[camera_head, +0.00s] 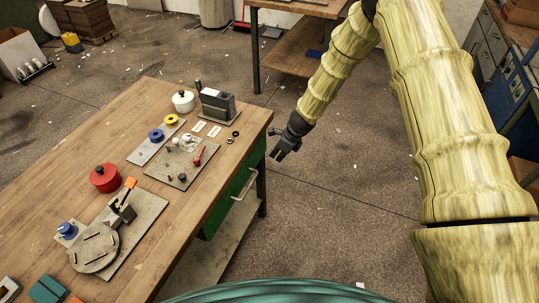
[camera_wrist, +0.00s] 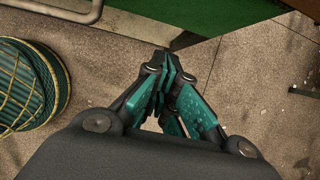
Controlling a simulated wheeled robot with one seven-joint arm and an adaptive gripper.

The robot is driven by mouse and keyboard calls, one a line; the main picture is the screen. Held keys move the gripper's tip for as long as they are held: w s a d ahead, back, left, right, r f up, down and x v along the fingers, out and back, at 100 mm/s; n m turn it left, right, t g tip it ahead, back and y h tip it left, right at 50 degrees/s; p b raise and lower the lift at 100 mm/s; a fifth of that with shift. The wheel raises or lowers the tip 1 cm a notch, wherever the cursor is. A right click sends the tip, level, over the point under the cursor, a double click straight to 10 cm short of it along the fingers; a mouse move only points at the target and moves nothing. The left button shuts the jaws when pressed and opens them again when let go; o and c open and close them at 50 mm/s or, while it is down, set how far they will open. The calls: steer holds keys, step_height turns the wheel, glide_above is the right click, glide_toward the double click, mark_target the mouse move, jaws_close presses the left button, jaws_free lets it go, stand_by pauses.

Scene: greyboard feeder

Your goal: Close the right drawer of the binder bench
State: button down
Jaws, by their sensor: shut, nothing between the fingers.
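The binder bench (camera_head: 75,165) is a wooden-topped table on the left in the head view. A green drawer front (camera_head: 226,203) with a pale bar handle (camera_head: 245,186) sits under its right edge. How far the drawer stands out is hard to tell from here. My gripper (camera_head: 280,154) is in the air just beyond the bench's far right corner, apart from the handle. In the wrist view its teal fingers (camera_wrist: 168,68) are together and empty. A green panel (camera_wrist: 225,12) lies ahead of the fingertips, and a grey bar (camera_wrist: 58,8) shows at the upper left.
The bench top holds a red pot (camera_head: 105,178), a white pot (camera_head: 183,101), a dark grey device (camera_head: 217,104) and a round-based tool (camera_head: 95,246). Open floor (camera_head: 330,200) lies right of the bench. Another table (camera_head: 300,8) stands behind, and a blue cabinet (camera_head: 508,85) at right.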

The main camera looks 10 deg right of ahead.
steer(key=shift+a+b+v, duration=0.25)
steer(key=shift+b+v, duration=0.55)
steer(key=shift+v, duration=3.45)
steer(key=s+d+f+n+g+h, duration=0.1)
steer(key=s+d+f+n, duration=0.1)
steer(key=s+f+n, duration=0.35)
steer(key=s+d+f+n+h, duration=0.25)
steer(key=s+f, duration=0.35)
steer(key=s, duration=0.5)
steer(key=s+d+f+n+g+h, duration=0.1)
steer(key=s+f+n, duration=0.35)
steer(key=s, duration=0.45)
steer(key=s+a+f+n, duration=0.1)
steer(key=s+f+n, duration=0.1)
steer(key=s+n, duration=1)
steer(key=s+y, duration=0.1)
steer(key=s, duration=0.8)
